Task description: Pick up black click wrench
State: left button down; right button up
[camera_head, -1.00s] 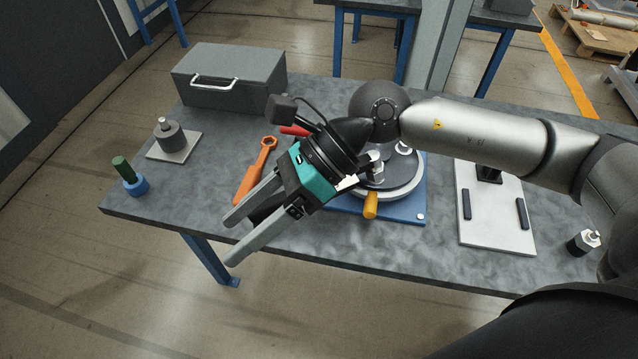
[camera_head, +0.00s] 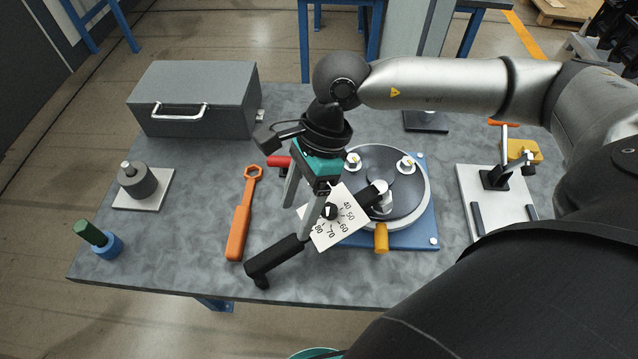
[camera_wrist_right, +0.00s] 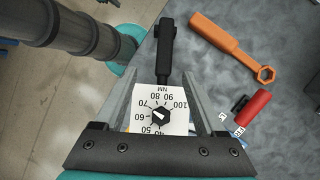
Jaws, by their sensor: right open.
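My right gripper (camera_head: 297,222) is open and points down over the wrench. In the right wrist view the wrench handle (camera_wrist_right: 165,50) and the dial plate (camera_wrist_right: 160,108) lie between the two open fingers (camera_wrist_right: 160,76). I cannot tell whether the fingers touch it. In the head view a finger and the dial hide part of the wrench's middle. My left gripper is not in view.
An orange ring wrench (camera_head: 240,222) lies just left; a red handle (camera_head: 278,161) is behind it. The round fixture on its blue base (camera_head: 408,238) stands at right with a yellow handle (camera_head: 381,238). A grey toolbox (camera_head: 190,90) stands at back left. The table's front edge is close.

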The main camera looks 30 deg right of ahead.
aim_at(284, 244)
jog(key=x, duration=0.4)
jog(key=shift+s, duration=0.1)
jog(key=shift+x, duration=1.15)
jog(key=shift+f, duration=0.2)
jog(key=x, duration=0.3)
jog(key=w+x, duration=0.1)
jog(key=shift+s+f, duration=0.1)
jog(key=shift+f, duration=0.35)
jog(key=shift+a+f, duration=0.1)
jog(key=shift+f, duration=0.2)
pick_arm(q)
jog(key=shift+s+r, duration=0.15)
pick_arm(e)
jog(key=shift+c, duration=0.9)
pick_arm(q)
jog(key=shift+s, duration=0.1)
pick_arm(e)
grip_shut()
